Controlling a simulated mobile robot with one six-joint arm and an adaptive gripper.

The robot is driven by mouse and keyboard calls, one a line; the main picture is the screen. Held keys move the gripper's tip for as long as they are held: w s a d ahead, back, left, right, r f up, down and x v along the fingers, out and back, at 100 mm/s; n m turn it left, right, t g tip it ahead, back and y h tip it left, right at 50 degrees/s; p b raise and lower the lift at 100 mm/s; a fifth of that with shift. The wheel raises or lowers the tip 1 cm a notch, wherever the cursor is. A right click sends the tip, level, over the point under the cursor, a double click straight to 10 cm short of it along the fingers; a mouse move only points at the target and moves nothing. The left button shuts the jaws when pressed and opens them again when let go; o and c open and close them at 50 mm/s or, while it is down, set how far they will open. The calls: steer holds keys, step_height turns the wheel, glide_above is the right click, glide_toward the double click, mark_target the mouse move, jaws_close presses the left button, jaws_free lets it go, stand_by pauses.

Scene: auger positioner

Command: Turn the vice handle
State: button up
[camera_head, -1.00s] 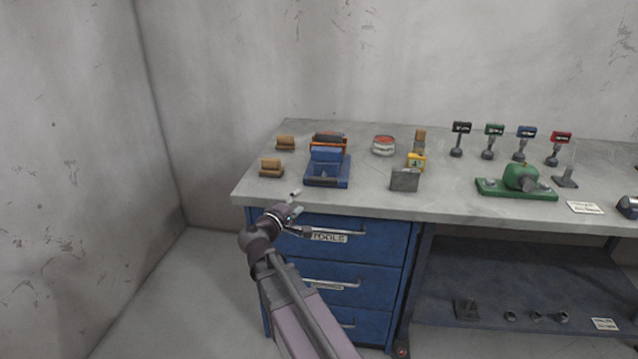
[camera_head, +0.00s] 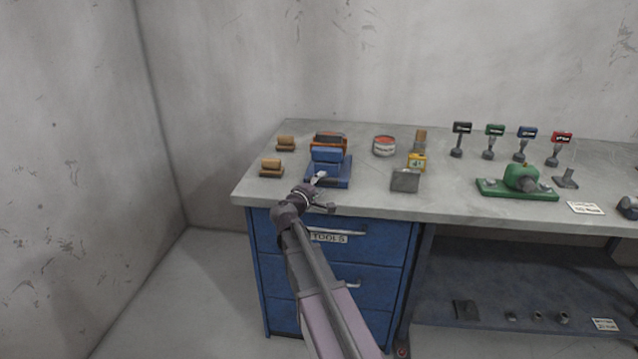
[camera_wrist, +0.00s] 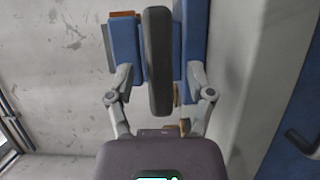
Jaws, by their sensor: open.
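The blue vice (camera_head: 328,156) sits near the left end of the bench. Its dark bar handle is hidden behind my gripper in the head view. In the wrist view the handle (camera_wrist: 158,60) is a dark rounded bar lying lengthwise between my two fingers, with blue vice parts (camera_wrist: 126,52) on both sides. My gripper (camera_head: 320,179) is open at the front of the vice, above the bench edge. In the wrist view my gripper (camera_wrist: 159,85) has a finger on each side of the bar; I cannot tell whether either touches it.
The grey bench (camera_head: 440,198) stands over blue drawers (camera_head: 335,265) with protruding pulls. Wooden blocks (camera_head: 271,166) are left of the vice. A green fixture (camera_head: 518,182) is farther right.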

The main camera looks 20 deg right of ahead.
steer(key=shift+x, duration=0.75)
